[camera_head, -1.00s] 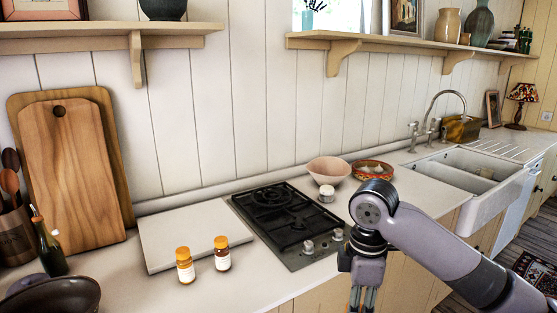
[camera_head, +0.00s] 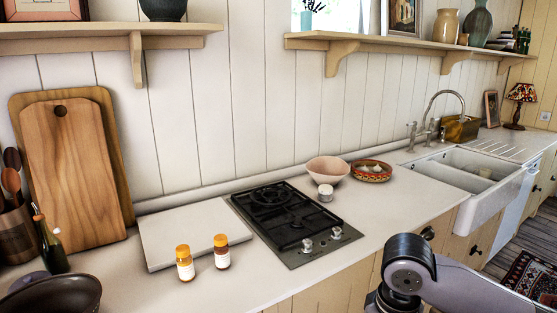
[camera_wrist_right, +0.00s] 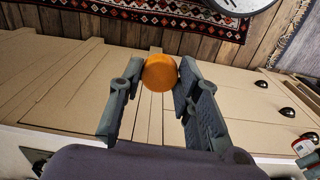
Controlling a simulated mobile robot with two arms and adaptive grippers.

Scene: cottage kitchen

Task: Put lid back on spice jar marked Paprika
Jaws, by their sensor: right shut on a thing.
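Two small spice jars with orange tops and white labels, a left one (camera_head: 185,268) and a right one (camera_head: 222,259), stand upright on the counter left of the hob in the head view. Their labels are too small to read, so I cannot tell which is Paprika. My right gripper (camera_wrist_right: 160,76) is shut on a round orange lid (camera_wrist_right: 160,72) in the wrist view, in front of the cabinet fronts, above the floor. In the head view only its arm shows, at the lower right; the gripper is below the frame. My left gripper is not in view.
A black hob (camera_head: 290,222) stands right of the jars, and a pale board (camera_head: 190,232) lies behind them. A pink bowl (camera_head: 327,169), a white pot (camera_head: 325,193) and a patterned bowl (camera_head: 371,172) sit beyond the hob. A dark pan (camera_head: 55,297) is at the left. The counter before the jars is clear.

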